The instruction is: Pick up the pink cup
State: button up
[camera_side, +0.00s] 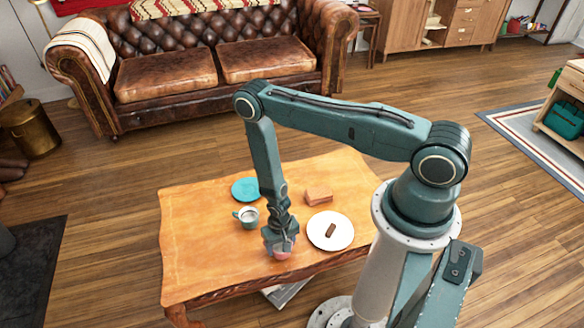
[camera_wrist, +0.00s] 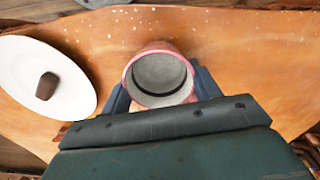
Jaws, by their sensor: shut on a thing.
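The pink cup (camera_side: 282,254) is at the front of the wooden table, mostly hidden under my gripper (camera_side: 280,243) in the side view. In the wrist view the pink cup (camera_wrist: 159,75) shows its round open mouth and grey inside. The dark fingers of my gripper (camera_wrist: 160,90) are on its left and right sides, shut on it. The cup looks close to the table top; I cannot tell whether it touches it.
A white plate (camera_side: 343,231) with a brown bar (camera_side: 331,230) lies right of the cup. A teal cup (camera_side: 248,217), a teal plate (camera_side: 246,189) and a tan block (camera_side: 318,196) are farther back. The table's left part (camera_side: 195,250) is clear.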

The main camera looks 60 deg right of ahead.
jog(key=shift+r, duration=0.2)
notch_tip(320, 180, up, 20)
jog(key=shift+f, duration=0.2)
dwell(0.8)
dwell(0.6)
jog(key=w+d+m, duration=0.5)
jog(key=w+d, duration=0.4)
jog(key=w, duration=0.3)
jog(key=w+d+m, duration=0.5)
jog(key=w+d, duration=0.4)
jog(key=w, duration=0.3)
jog(key=shift+w+d+r, duration=0.25)
jog(key=shift+w+r, duration=0.05)
jog(key=shift+r, duration=0.15)
jog(key=shift+f, duration=0.1)
notch_tip(320, 180, down, 16)
jog(key=shift+f, duration=0.1)
